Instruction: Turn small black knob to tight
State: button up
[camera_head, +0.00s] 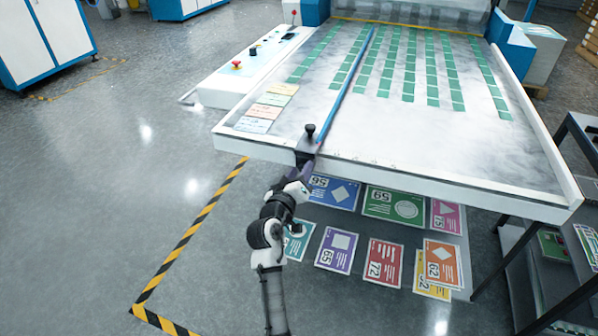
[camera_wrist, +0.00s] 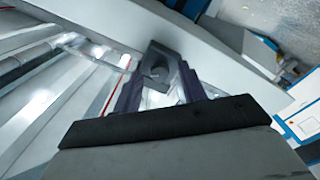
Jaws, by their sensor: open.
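A small black knob (camera_head: 311,130) stands upright at the front end of the blue rail (camera_head: 350,80), near the front edge of the white table (camera_head: 400,172). My gripper (camera_head: 303,172) is just in front of and below the knob, at the table's front edge. In the wrist view my gripper (camera_wrist: 160,82) has its two dark purple fingers apart. A dark grey block-like part (camera_wrist: 160,64) shows between and beyond the fingertips. I cannot tell whether it is the knob or its mount, or whether the fingers touch it.
A white control panel (camera_head: 225,85) with a red button (camera_head: 237,64) and another dark knob (camera_head: 253,51) stands left of the table. Green cards (camera_head: 410,75) lie in rows on the table. Numbered cards (camera_head: 335,250) lie below its front edge. The floor to the left is clear.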

grip_shut()
